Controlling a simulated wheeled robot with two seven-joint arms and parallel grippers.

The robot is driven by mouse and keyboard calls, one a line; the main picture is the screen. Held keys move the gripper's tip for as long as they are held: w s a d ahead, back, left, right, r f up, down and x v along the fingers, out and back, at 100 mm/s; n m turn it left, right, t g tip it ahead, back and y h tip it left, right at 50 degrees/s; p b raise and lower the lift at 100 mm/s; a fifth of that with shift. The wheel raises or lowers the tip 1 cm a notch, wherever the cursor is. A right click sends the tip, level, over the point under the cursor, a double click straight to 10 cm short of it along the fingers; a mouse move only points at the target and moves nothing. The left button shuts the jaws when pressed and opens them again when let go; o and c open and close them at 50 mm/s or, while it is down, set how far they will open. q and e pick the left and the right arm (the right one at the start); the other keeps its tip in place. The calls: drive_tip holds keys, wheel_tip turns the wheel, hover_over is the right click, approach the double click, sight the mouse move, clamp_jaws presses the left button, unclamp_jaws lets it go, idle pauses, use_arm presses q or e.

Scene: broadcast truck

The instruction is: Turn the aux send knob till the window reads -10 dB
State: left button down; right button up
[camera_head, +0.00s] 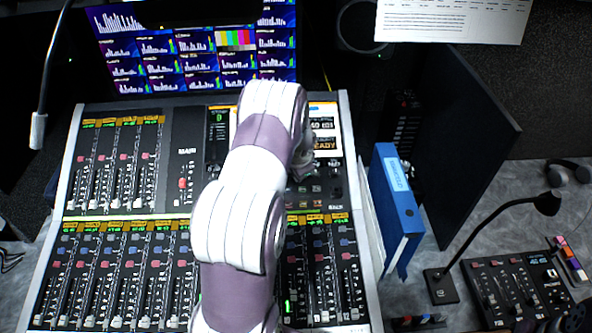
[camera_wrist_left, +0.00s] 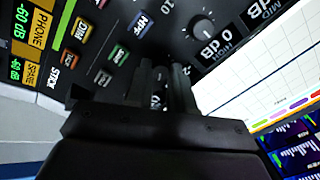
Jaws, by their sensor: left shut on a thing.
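My left gripper (camera_wrist_left: 163,76) shows in the left wrist view, its dark fingers pointing down at the console panel and close together on a small knob. The knob is mostly hidden between the fingers, and its label cannot be read. In the head view my left arm covers the middle of the mixing console (camera_head: 180,106) and hides the fingertips and the knob. My right gripper is in neither view.
A neighbouring knob (camera_wrist_left: 203,27) has a window reading 0 dB (camera_wrist_left: 216,46). Coloured buttons (camera_wrist_left: 118,54) lie left of the fingers. A bright screen (camera_wrist_left: 265,65) is at the right.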

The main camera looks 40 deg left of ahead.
use_arm(q)
drive_tip(key=c, duration=1)
unclamp_jaws()
drive_tip(key=shift+r, duration=0.1)
drive_tip(key=v, duration=1.2)
drive_tip(key=shift+s+d+r+b, duration=0.1)
drive_tip(key=shift+r+b, duration=0.15)
drive_tip(key=shift+b, duration=0.05)
